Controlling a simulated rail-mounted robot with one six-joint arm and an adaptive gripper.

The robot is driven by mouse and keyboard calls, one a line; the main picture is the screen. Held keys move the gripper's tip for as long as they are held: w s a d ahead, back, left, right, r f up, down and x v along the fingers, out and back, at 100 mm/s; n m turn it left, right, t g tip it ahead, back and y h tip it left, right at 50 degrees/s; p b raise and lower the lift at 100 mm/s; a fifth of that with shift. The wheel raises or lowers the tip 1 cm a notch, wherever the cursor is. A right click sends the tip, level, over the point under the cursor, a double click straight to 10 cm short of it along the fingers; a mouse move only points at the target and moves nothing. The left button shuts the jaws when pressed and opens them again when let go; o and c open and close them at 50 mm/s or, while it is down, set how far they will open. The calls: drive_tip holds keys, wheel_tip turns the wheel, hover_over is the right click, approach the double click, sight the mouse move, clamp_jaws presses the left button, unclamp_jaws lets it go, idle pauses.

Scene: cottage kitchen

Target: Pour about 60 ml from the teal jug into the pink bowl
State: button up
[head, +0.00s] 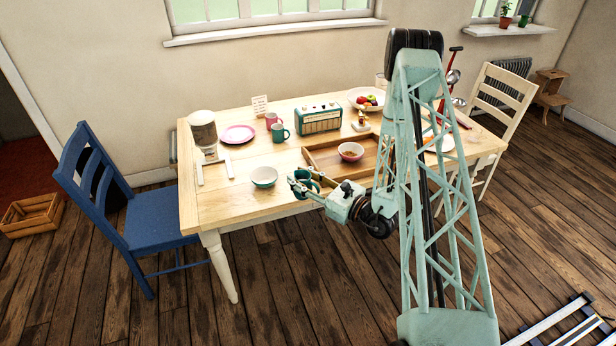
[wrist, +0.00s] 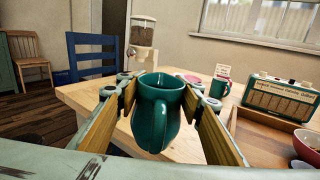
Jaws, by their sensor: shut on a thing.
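The teal jug (wrist: 158,108) is between the wooden-faced fingers of my gripper (wrist: 159,92), which is shut on it. In the wrist view its open mouth faces up and it looks about upright. In the head view my gripper (head: 307,184) is at the table's front edge, and the jug is small and partly hidden by the fingers. The pink bowl (head: 350,150) stands in the wooden tray, right of and behind my gripper, with something brownish inside. It also shows at the right edge of the wrist view (wrist: 307,146). The jug's contents are not visible.
A teal bowl (head: 264,177) stands just left of my gripper. The wooden tray (head: 325,160) has raised walls. Behind are a radio (head: 319,118), a teal mug (head: 279,133), a pink mug (head: 271,119) and a pink plate (head: 238,134).

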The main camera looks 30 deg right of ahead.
drive_tip(key=a+r+n+y, duration=0.1)
drive_tip(key=a, duration=1.6)
drive_tip(key=shift+w+r+g+y+b, duration=0.3)
drive_tip(key=shift+g+y, duration=0.1)
